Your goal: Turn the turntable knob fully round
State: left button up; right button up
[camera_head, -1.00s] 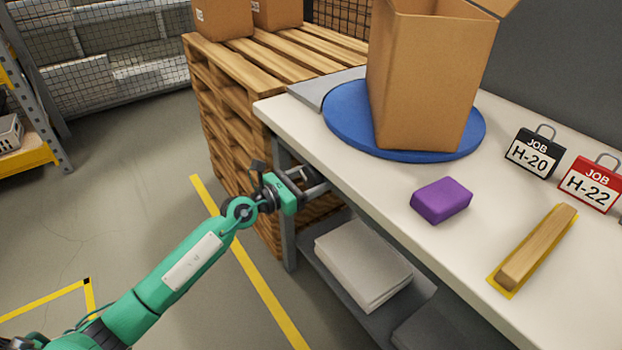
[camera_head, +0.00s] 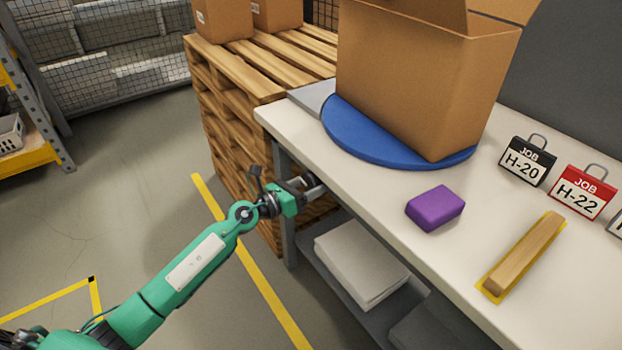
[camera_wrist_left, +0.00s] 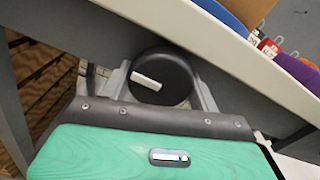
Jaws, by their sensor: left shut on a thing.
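The turntable (camera_head: 350,140) is a blue disc on the white workbench, with an open cardboard box (camera_head: 415,85) standing on it. The knob (camera_wrist_left: 165,78) shows in the left wrist view as a round black disc with a white bar mark, under the bench edge. My left gripper (camera_head: 312,188) is at the bench's front edge, with its fingers on either side of the knob and shut on it. In the head view the knob is mostly hidden by the gripper. My right gripper is not in view.
A purple block (camera_head: 435,208), a wooden bar (camera_head: 525,252) on a yellow strip, and black (camera_head: 526,160) and red (camera_head: 582,192) job tags lie on the bench (camera_head: 390,215). A wooden pallet stack (camera_head: 235,120) stands close behind my gripper. White sheets (camera_head: 360,262) lie on the lower shelf.

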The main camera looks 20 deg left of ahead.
pick_arm(q)
jog(key=shift+n, duration=0.3)
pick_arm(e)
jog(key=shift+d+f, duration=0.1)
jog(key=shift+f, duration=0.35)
pick_arm(q)
jog(key=o, duration=0.9)
jog(key=shift+o, duration=0.2)
jog(key=b+v, duration=0.2)
jog(key=v, duration=1.2)
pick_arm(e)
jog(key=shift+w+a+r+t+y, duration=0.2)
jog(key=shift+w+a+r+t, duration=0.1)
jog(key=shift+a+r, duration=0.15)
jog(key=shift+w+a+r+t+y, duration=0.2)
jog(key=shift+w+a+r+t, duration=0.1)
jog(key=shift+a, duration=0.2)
